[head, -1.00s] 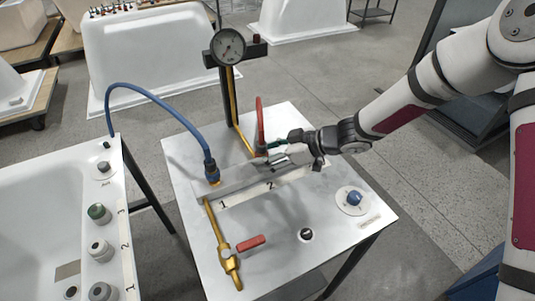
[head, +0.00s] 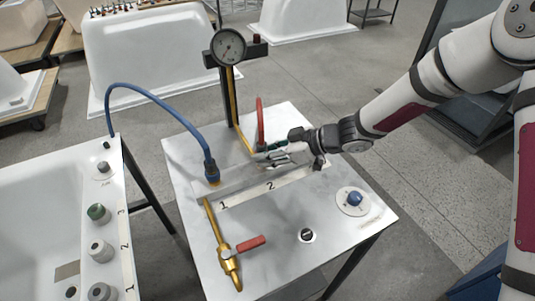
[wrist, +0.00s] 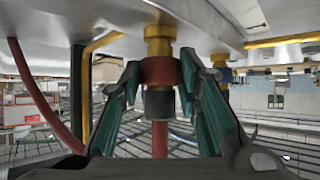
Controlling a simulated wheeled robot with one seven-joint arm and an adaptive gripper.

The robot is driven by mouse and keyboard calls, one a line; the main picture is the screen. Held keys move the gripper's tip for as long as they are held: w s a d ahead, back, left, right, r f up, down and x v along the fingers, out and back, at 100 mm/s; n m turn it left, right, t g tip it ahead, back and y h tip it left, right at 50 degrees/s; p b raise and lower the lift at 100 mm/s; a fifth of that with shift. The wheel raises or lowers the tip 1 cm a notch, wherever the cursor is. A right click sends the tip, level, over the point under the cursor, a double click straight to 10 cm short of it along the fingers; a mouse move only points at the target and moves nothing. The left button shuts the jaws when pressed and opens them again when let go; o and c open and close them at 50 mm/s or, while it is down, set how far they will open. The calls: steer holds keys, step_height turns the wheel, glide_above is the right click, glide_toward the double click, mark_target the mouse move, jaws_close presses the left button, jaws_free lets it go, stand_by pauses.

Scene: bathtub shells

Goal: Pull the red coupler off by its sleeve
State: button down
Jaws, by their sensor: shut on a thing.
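The red coupler (wrist: 159,71) is in the middle of the wrist view, which looks upside down. My gripper (wrist: 161,72) is shut on the red sleeve, one finger on each side. In the head view my gripper (head: 268,154) reaches in from the right beside the red hose (head: 260,115), near label 2. There it hides the coupler.
A blue hose (head: 150,92) ends in a blue coupler (head: 212,171) near label 1. The gauge (head: 228,46) stands on a post behind. A brass valve with a red lever (head: 250,243) and a blue knob (head: 354,198) are on the white table (head: 285,222).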

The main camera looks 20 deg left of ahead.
mark_target(263, 129)
steer(key=shift+r, duration=1)
steer(key=shift+r+p, duration=0.3)
steer(key=shift+r, duration=0.35)
steer(key=shift+r, duration=0.3)
steer(key=shift+r, duration=0.1)
steer(key=shift+r+p, duration=0.8)
steer(key=shift+r, duration=1.65)
